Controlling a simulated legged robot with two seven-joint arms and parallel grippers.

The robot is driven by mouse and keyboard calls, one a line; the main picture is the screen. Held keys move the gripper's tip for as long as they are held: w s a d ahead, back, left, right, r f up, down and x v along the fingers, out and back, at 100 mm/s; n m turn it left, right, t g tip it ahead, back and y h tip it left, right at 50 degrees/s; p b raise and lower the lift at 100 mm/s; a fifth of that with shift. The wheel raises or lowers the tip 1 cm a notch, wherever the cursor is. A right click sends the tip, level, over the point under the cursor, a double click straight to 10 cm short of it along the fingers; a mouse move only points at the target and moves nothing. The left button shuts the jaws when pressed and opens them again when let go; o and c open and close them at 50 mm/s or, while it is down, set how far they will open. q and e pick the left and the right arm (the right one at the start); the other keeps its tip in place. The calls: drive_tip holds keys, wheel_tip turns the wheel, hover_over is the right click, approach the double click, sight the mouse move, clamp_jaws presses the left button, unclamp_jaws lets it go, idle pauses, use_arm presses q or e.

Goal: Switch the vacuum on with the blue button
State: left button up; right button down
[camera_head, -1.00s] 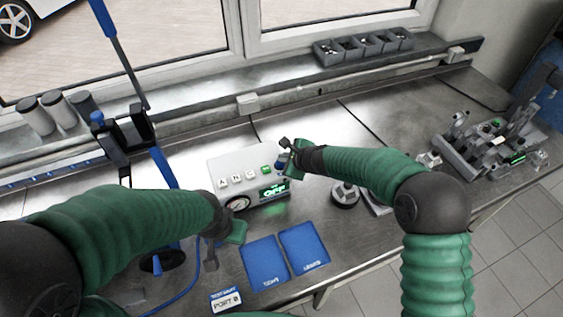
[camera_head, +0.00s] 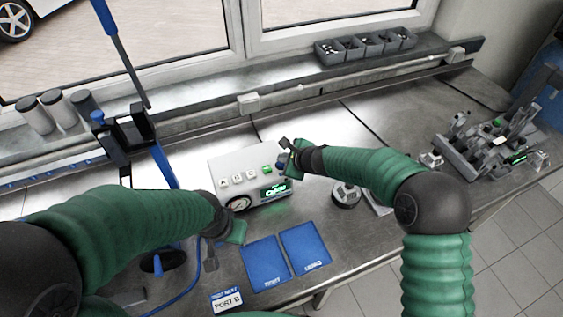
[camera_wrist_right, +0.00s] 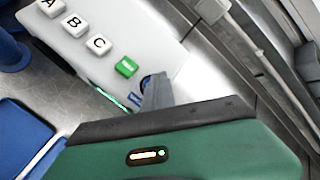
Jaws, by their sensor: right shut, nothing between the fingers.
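The pale vacuum control box (camera_head: 225,165) stands on the steel bench, with a lit green display (camera_head: 275,190) and a gauge on its front. Its top has white lettered buttons, a green button (camera_head: 267,169) and a blue button (camera_head: 281,165) at the right end. In the right wrist view the green button (camera_wrist_right: 126,66) is clear, while the blue button (camera_wrist_right: 146,82) is mostly hidden behind the finger. My right gripper (camera_head: 287,151) is shut and empty, its tip (camera_wrist_right: 155,92) at the blue button; contact cannot be told. My left gripper (camera_head: 212,257) is low beside the box's front left.
Two blue mats (camera_head: 265,264) lie in front of the box. A small port label block (camera_head: 227,300) is near the front edge. A blue-handled stand (camera_head: 135,150) is at left, a metal fixture (camera_head: 485,145) at right, and small grey bins (camera_head: 365,46) on the sill.

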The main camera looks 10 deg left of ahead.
sight(283, 165)
drive_tip(key=shift+s+a+f, duration=0.1)
drive_tip(key=shift+f, duration=0.25)
drive_tip(key=shift+r, duration=0.1)
drive_tip(key=shift+r+p, duration=0.35)
wheel_tip(283, 165, up, 6)
drive_tip(key=p, duration=0.6)
drive_tip(key=shift+r, duration=0.2)
drive_tip(key=shift+f, duration=0.15)
